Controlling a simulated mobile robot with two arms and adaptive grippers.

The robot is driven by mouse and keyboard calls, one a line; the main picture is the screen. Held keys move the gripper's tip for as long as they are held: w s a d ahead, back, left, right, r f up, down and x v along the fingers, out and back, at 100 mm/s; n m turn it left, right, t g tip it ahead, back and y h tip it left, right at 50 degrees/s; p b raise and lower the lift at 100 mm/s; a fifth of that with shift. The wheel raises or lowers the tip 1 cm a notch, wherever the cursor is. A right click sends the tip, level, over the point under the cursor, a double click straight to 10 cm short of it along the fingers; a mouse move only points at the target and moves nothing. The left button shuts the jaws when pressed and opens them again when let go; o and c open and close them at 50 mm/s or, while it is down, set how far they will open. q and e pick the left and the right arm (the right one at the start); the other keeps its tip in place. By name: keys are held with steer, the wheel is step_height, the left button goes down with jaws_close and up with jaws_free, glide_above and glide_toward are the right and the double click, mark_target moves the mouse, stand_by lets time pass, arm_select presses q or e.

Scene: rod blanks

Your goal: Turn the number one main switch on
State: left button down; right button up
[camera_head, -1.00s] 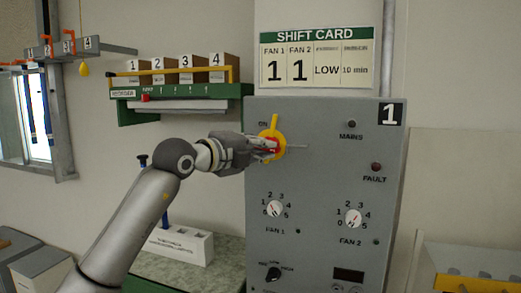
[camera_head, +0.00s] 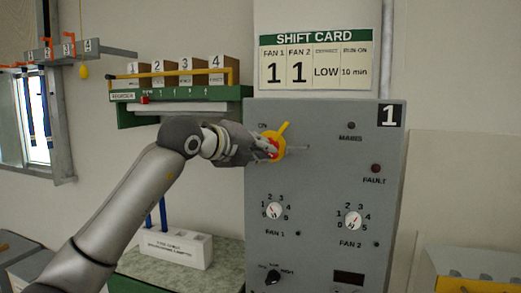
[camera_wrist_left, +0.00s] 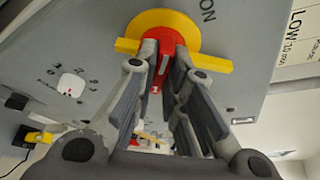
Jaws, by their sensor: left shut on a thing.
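The number one panel (camera_head: 330,190) is a grey cabinet with a "1" label at its top right. Its main switch (camera_head: 283,128) has a yellow plate and a red handle, near the "ON" mark at the upper left. The yellow part's upper end leans to the right. In the left wrist view the red handle (camera_wrist_left: 166,62) sits between the fingers, in front of the yellow disc (camera_wrist_left: 185,22). My left gripper (camera_head: 270,150) is shut on the red handle. The MAINS lamp (camera_head: 351,125) looks dark. My right gripper is not in view.
Below the switch are the FAN 1 knob (camera_head: 274,210), the FAN 2 knob (camera_head: 353,220) and a black selector (camera_head: 273,275). The shift card (camera_head: 315,62) hangs above. A green shelf (camera_head: 180,95) with numbered boxes stands left, above a white block (camera_head: 178,249).

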arm_select(q)
steer(key=c, duration=1.5)
jaws_free()
steer(key=v, duration=1.2)
steer(key=shift+f, duration=0.15)
